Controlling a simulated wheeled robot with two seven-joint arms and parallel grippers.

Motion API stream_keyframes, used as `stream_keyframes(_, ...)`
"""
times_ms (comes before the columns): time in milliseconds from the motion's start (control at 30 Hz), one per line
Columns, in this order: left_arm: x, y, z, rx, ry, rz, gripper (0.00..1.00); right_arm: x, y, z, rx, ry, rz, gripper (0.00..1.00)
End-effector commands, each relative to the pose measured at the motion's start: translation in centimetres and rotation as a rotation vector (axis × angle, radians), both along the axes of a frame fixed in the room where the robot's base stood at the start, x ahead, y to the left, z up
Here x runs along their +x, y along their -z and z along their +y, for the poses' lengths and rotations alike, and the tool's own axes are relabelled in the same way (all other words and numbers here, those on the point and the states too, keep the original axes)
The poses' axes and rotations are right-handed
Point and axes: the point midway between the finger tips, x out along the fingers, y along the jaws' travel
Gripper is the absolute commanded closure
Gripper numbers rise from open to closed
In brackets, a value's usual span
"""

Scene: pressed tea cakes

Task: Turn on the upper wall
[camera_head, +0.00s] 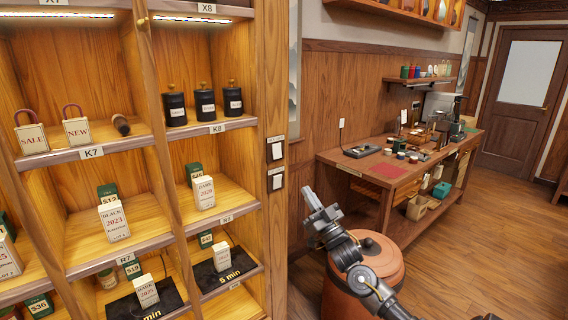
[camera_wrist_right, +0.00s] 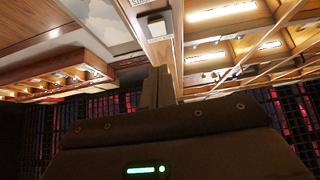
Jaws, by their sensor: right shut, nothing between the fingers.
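Two white wall switches in dark frames sit one above the other on the wooden post at the right end of the shelving. The upper switch (camera_head: 276,149) is just above the lower switch (camera_head: 277,182). My right gripper (camera_head: 309,193) is shut and empty, to the right of the lower switch in the head view and apart from both in the picture. In the right wrist view the shut fingers (camera_wrist_right: 158,87) point toward the post, where a pale switch plate (camera_wrist_right: 157,27) shows; I cannot tell which switch it is. My left gripper is not in view.
Shelving (camera_head: 120,141) with tea boxes, black canisters (camera_head: 205,103) and tags fills the left. A brown round-lidded barrel (camera_head: 372,258) stands beside my right arm. A wooden workbench (camera_head: 400,172) with tea tools runs along the back wall. Floor at the right is clear.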

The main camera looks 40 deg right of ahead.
Motion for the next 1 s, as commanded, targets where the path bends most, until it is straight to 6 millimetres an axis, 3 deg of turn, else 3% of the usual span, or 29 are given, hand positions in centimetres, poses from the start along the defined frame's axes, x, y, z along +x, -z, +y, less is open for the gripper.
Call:
stream_keyframes(467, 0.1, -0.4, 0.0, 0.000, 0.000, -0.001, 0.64, 0.3, -1.0, 0.1, -0.001, -0.004, -0.012, 1.00)
stream_keyframes(667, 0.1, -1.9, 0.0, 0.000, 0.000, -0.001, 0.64, 2.5, -3.1, 0.0, -0.001, -0.003, -0.012, 1.00)
stream_keyframes(1000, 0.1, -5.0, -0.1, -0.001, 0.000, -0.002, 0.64, 8.2, -7.4, -0.2, -0.001, -0.003, -0.011, 1.00)
